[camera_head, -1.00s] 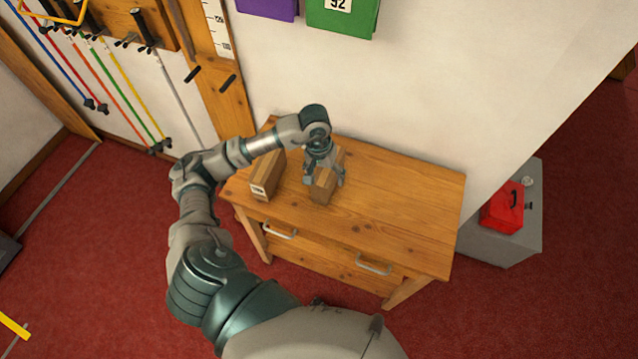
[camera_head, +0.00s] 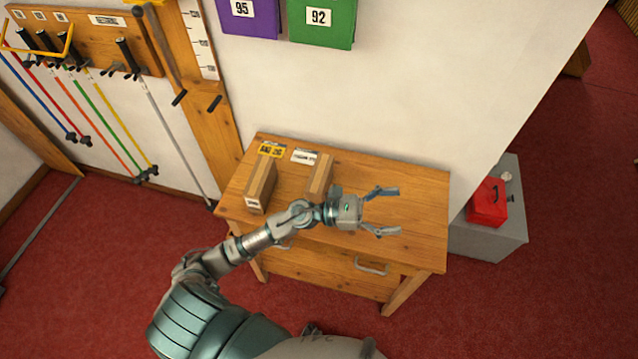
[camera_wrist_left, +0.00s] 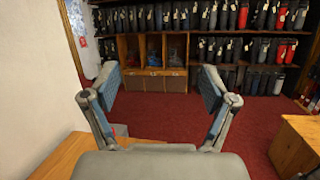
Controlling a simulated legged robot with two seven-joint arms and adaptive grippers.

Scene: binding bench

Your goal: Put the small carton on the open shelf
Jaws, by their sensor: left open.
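Two brown cartons stand on the wooden table. The smaller carton (camera_head: 320,175) is near the table's back, right of the larger carton (camera_head: 258,187), which has a white label. My left gripper (camera_head: 387,212) is open and empty above the table, right of the small carton and apart from it, with its fingers pointing right. The open fingers also show in the left wrist view (camera_wrist_left: 156,98), with nothing between them. That view shows open shelves (camera_wrist_left: 240,66) with dark and red items and a wooden cubby unit (camera_wrist_left: 152,50); which one the task means is unclear. My right gripper is out of view.
A yellow label (camera_head: 271,150) and a white label (camera_head: 305,156) lie at the table's back edge (camera_head: 375,158). The right part of the tabletop is clear. A red box (camera_head: 488,203) sits on a grey cabinet (camera_head: 492,243) to the right. Red floor is open around the table.

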